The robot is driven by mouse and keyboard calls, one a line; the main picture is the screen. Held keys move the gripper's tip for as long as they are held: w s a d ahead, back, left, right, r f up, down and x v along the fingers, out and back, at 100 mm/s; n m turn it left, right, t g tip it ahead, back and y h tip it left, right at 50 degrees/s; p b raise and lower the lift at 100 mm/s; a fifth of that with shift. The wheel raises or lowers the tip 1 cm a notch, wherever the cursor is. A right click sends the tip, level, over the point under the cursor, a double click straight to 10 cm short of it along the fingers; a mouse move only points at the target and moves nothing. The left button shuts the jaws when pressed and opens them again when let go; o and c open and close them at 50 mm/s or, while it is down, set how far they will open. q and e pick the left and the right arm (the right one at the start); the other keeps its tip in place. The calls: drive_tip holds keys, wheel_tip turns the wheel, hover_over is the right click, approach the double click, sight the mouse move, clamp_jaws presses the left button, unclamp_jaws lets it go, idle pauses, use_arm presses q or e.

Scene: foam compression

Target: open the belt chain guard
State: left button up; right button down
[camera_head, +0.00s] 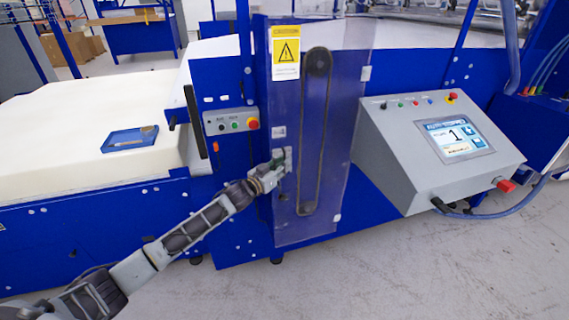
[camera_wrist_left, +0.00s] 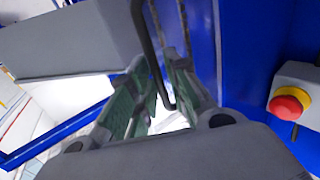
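The belt chain guard (camera_head: 352,110) is a clear upright panel in the middle of the head view, with a yellow warning sign (camera_head: 286,52) at its top left. The dark looped belt (camera_head: 322,130) shows through it. The guard looks closed flat over the belt. My left gripper (camera_head: 275,168) is at the guard's left edge, by a small grey fitting. In the left wrist view, the green-padded fingers of my left gripper (camera_wrist_left: 157,90) stand apart with a thin dark handle bar (camera_wrist_left: 150,45) between them. I see no clear grip on it. My right gripper is out of view.
A grey button box with a red emergency stop (camera_head: 253,123) sits up and left of my gripper; its red button also shows in the left wrist view (camera_wrist_left: 290,103). A console with a screen (camera_head: 455,138) stands right of the guard. White foam (camera_head: 60,140) lies left. Floor in front is clear.

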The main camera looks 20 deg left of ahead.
use_arm(q)
drive_tip(key=shift+w+d, duration=0.25)
drive_tip(key=shift+w, duration=0.2)
drive_tip(key=shift+c, duration=0.3)
clamp_jaws()
